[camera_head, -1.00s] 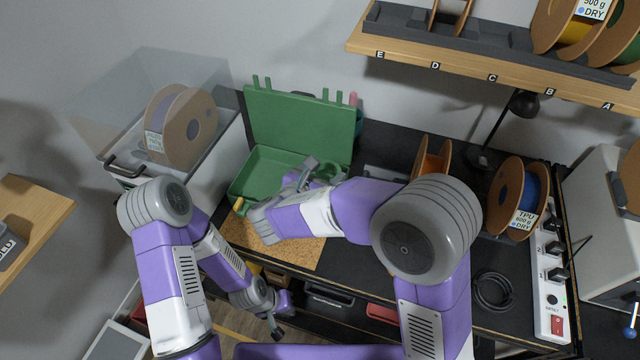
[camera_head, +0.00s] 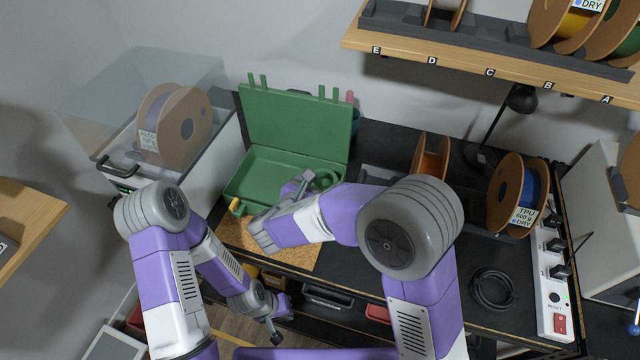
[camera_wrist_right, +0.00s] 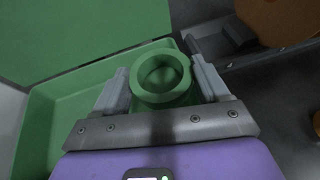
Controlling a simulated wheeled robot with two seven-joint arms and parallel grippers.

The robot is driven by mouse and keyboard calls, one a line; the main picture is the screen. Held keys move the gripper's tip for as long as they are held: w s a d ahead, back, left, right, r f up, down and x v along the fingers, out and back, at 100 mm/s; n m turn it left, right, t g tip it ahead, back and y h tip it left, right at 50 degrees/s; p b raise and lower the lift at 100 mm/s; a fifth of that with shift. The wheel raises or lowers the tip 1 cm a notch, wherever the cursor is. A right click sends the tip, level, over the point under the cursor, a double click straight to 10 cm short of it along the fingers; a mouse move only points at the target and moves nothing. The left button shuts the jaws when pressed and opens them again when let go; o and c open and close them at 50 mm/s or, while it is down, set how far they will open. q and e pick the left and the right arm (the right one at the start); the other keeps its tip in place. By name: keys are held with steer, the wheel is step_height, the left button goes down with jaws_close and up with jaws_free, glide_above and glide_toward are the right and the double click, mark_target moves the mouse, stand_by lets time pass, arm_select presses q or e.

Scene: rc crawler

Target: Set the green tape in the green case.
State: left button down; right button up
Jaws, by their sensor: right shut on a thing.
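The green case (camera_head: 262,172) stands open on the bench with its lid raised at the back; its green interior also shows in the right wrist view (camera_wrist_right: 62,112). My right gripper (camera_head: 312,182) is over the right part of the case's tray. In the right wrist view its fingers (camera_wrist_right: 160,88) are closed on both sides of the green tape (camera_wrist_right: 160,76), a thick ring. The tape also shows partly in the head view (camera_head: 326,180). Whether it touches the case floor is not clear. My left gripper (camera_head: 274,335) hangs low, in front of the bench, away from the case; its jaws are too small to read.
A cork mat (camera_head: 290,246) lies before the case. A clear-lidded box with a spool (camera_head: 174,128) stands left. Orange (camera_head: 430,160) and blue (camera_head: 517,193) spools, a coiled black cable (camera_head: 492,289) and a power strip (camera_head: 552,270) are to the right. A shelf (camera_head: 480,66) overhangs the back right.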

steer(key=o, duration=1.1)
steer(key=shift+s+d+f, duration=0.1)
steer(key=shift+s+f, duration=0.1)
steer(key=shift+f, duration=0.5)
steer(key=shift+c, duration=0.2)
steer(key=shift+w+r+p, duration=0.1)
steer(key=shift+r+p, duration=0.6)
steer(key=v, duration=1.2)
steer(key=shift+w+r+p, duration=0.1)
steer(key=shift+r+p, duration=0.1)
steer(key=shift+p, duration=0.15)
